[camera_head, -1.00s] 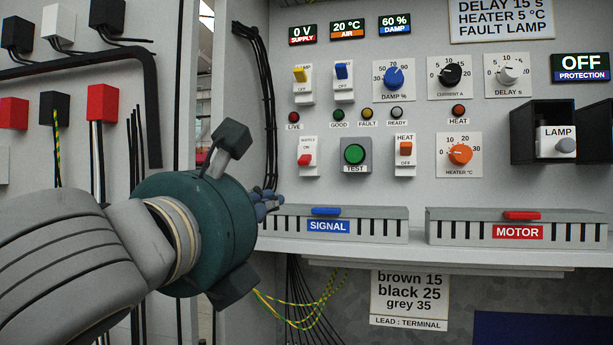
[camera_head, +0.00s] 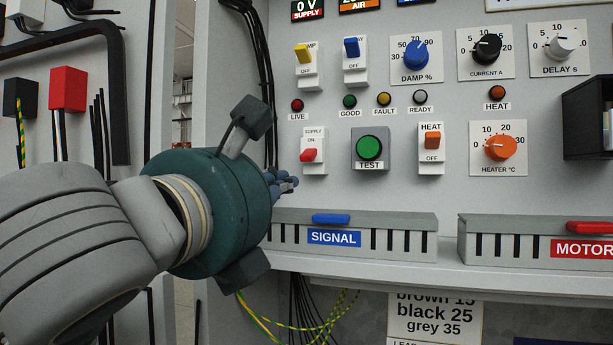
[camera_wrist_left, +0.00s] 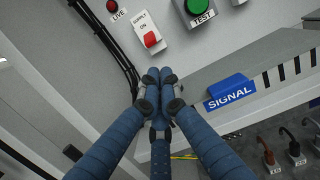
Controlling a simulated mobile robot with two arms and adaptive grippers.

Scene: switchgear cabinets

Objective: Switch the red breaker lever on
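The red breaker lever (camera_head: 309,155) is on the white SUPPLY breaker (camera_head: 315,140), pointing down, below the ON mark. It also shows in the left wrist view (camera_wrist_left: 150,39). My left gripper (camera_head: 291,182) is just below and left of the lever, apart from it in the picture. In the left wrist view, the blue fingers of the left gripper (camera_wrist_left: 160,76) are together at the tips with nothing visible between them. The lever appears beyond the fingertips, slightly left. The gap in depth is hard to tell. My right gripper is not in view.
The SIGNAL duct (camera_head: 415,222) with its blue handle (camera_head: 331,219) juts out below the breaker. The green TEST button (camera_head: 369,147) is to the right. Black cables (camera_head: 266,100) run down at the left. The LIVE lamp (camera_head: 297,105) is above the breaker.

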